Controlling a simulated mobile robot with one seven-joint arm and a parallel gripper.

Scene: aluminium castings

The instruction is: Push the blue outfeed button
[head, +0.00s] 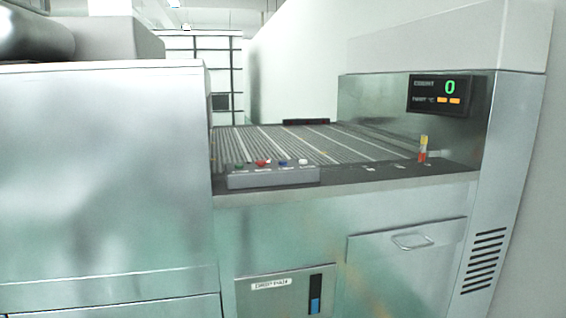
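The blue button (283,162) is a small blue cap on a grey control box (273,178) at the front edge of the machine's dark ledge, in the head view. It is in a row with a green button (239,167), a red button (262,163) and a white button (303,162). Labels by the buttons are too small to read. My gripper does not show in this view.
A ribbed conveyor bed (310,142) lies behind the box. A red and yellow signal light (423,150) stands to the right, below a display (440,94) reading 0. A large metal cabinet (105,170) fills the left side.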

